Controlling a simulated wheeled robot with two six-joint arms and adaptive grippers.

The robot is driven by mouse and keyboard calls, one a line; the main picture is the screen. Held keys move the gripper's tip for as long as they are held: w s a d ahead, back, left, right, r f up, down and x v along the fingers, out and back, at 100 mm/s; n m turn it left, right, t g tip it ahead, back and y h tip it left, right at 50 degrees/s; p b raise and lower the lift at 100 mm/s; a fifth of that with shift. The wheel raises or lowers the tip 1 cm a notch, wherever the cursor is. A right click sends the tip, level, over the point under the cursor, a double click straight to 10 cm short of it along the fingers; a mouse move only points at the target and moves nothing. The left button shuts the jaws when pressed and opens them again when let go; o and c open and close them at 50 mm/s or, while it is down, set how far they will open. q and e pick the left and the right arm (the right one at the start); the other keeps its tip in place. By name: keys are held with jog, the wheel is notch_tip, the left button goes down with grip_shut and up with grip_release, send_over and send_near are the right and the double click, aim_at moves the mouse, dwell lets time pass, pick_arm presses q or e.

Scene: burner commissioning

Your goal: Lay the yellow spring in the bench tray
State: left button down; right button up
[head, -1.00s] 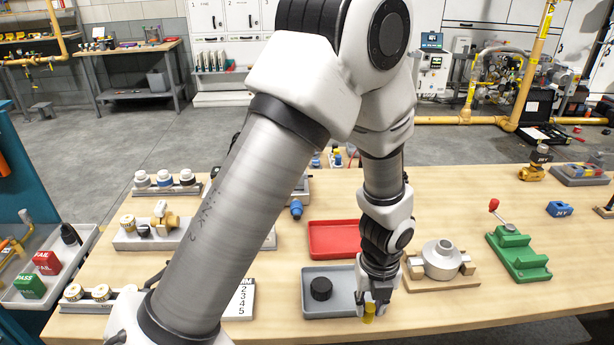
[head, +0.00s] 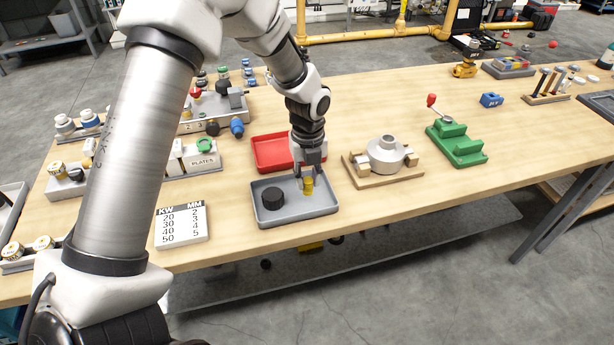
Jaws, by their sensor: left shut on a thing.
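The yellow spring (head: 308,186) is a small yellow cylinder, held upright between the fingertips of my left gripper (head: 307,181). My left gripper is shut on it and points down. The grey bench tray (head: 290,213) lies on the wooden bench. The spring is over the right part of this tray; I cannot tell whether it touches the tray floor. A black round part (head: 273,197) sits in the left part of the tray. My right gripper is not in view.
A red tray (head: 262,154) lies just behind the grey tray. A grey flanged part on a wooden cradle (head: 384,158) stands to the right, with a green fixture (head: 458,146) beyond. A number card (head: 181,224) lies left. The bench's front right is clear.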

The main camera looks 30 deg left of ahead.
aim_at(308, 180)
pick_arm(q)
jog(key=shift+w+a, duration=0.4)
jog(key=shift+w, duration=0.4)
jog(key=shift+w+a+f, duration=0.1)
jog(key=shift+w+f, duration=0.05)
jog(key=shift+f, duration=0.1)
notch_tip(308, 180, down, 2)
jog(key=shift+f+p, duration=0.25)
jog(key=shift+p, duration=0.4)
jog(key=shift+f, duration=0.4)
jog(key=shift+f, duration=0.1)
jog(key=c, duration=1)
grip_release()
jog(key=shift+o, duration=0.2)
notch_tip(308, 180, up, 12)
jog(key=b, duration=0.2)
jog(key=shift+r, duration=0.2)
